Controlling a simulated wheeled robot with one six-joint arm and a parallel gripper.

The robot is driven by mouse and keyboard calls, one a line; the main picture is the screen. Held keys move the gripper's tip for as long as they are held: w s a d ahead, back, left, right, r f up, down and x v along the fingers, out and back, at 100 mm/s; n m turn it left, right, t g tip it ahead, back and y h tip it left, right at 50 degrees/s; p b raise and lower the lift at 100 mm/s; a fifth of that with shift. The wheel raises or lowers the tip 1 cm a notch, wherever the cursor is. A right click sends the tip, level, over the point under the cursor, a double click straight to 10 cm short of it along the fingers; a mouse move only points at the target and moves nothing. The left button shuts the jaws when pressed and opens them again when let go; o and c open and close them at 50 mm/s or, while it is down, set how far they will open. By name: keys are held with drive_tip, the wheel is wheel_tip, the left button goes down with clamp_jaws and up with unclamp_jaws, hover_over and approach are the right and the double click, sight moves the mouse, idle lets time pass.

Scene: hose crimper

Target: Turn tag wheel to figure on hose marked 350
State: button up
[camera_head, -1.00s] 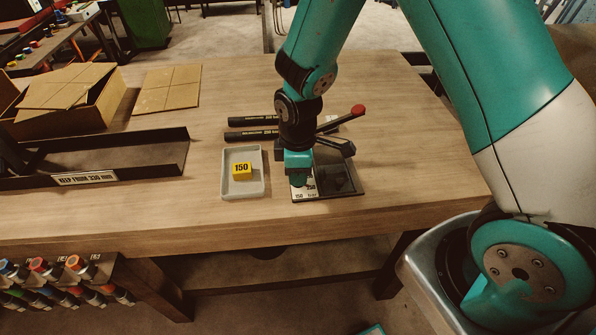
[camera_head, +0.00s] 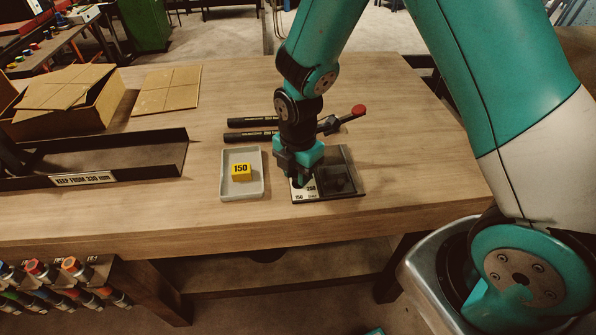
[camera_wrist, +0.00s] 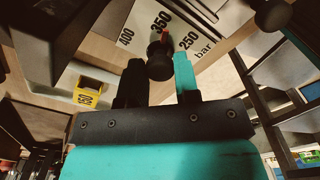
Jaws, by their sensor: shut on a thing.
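My gripper (camera_head: 297,177) points down at the left part of a dark device with a white dial plate (camera_head: 305,193). In the wrist view my fingers (camera_wrist: 160,72), one black and one teal, are shut on the black knob of the tag wheel (camera_wrist: 160,58). A red mark (camera_wrist: 165,38) on the knob's far side points roughly at the 350 on the dial (camera_wrist: 140,30); 400 and 250 stand to either side, with "bar" beside 250. Two black hoses (camera_head: 252,122) (camera_head: 250,136) lie behind; I cannot read their print.
A grey tray (camera_head: 228,188) left of the device holds a yellow block marked 150 (camera_head: 241,171). A lever with a red end (camera_head: 357,111) juts out behind the device. A dark channel (camera_head: 130,160) and a cardboard box (camera_head: 95,112) stand at left. The table front is clear.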

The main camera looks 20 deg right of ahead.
drive_tip(key=shift+n, duration=0.6)
drive_tip(key=shift+r+n, duration=0.1)
drive_tip(key=shift+n, duration=0.2)
drive_tip(key=o, duration=0.9)
wheel_tip(320, 180, up, 17)
drive_tip(key=shift+r+b, duration=0.2)
drive_tip(key=shift+b, duration=0.9)
